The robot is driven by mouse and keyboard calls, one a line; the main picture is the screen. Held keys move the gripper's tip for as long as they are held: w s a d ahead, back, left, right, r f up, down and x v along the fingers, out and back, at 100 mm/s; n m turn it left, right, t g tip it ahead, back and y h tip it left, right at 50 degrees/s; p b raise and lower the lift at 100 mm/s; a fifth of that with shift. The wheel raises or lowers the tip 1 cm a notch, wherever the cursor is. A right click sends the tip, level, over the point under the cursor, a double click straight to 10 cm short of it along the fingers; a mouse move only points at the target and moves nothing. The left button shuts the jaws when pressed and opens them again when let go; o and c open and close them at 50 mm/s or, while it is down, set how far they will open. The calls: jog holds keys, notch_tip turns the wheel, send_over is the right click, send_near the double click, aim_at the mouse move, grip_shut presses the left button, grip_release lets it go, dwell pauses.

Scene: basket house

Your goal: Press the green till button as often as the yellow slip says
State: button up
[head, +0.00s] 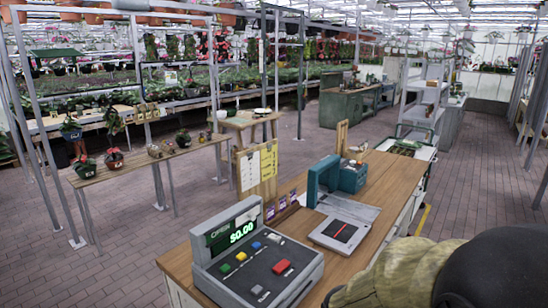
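The grey till (222,277) stands at the near end of the wooden counter. Its lit green display (242,232) reads $0.00. The green button (225,268) is the leftmost in a row of coloured keys, beside a yellow key (241,256) and a blue key (256,245). A larger red key (281,266) sits to the right. A yellow slip (269,164) is pinned on an upright wooden board behind the till; its writing is too small to read. My gripper's fingers are not in view.
A large khaki and dark shape (400,270) fills the lower right. Brick floor (120,255) is clear at left.

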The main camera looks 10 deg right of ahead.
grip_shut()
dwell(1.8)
